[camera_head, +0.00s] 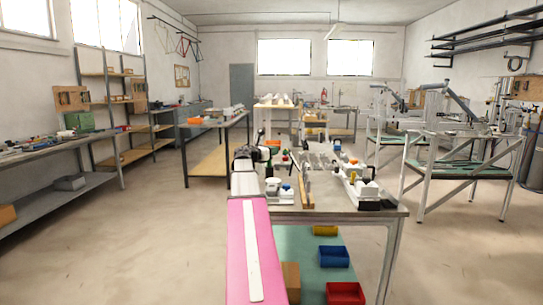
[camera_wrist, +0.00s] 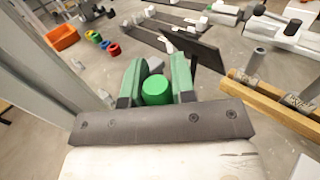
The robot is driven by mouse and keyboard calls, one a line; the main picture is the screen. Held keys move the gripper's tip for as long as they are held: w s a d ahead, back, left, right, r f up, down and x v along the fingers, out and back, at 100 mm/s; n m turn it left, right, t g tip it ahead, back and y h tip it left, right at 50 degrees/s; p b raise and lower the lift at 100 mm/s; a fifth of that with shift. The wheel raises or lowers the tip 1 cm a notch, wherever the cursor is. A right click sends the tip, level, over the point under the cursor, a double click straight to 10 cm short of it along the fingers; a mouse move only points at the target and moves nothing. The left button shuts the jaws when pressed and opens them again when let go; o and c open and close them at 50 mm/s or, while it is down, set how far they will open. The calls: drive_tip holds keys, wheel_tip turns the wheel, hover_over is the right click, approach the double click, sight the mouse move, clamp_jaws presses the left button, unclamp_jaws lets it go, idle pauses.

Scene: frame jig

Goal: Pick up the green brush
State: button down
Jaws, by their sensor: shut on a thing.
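In the wrist view the green brush (camera_wrist: 156,91) shows as a round, bright green end between the two fingers. My gripper (camera_wrist: 157,72) is shut on it, with one green-and-dark finger on each side. The rest of the brush is hidden below that end or behind the fingers. In the head view my gripper (camera_head: 262,150) is over the far left part of the workbench (camera_head: 385,214), beyond my pink and white arm. The brush cannot be made out clearly there.
In the wrist view a wooden bar (camera_wrist: 262,102) lies to the right, a dark plate (camera_wrist: 190,48) stands just beyond the fingers, and an orange bin (camera_wrist: 62,37) is far left. Blue (camera_head: 335,257) and red (camera_head: 345,292) bins sit below the bench. Floor is clear to the left.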

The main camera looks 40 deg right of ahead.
drive_tip(key=r, duration=0.6)
drive_tip(key=shift+a+r, duration=0.4)
drive_tip(key=s+a, duration=0.1)
drive_tip(key=a, duration=1.6)
drive_tip(key=shift+s, duration=0.25)
idle(0.4)
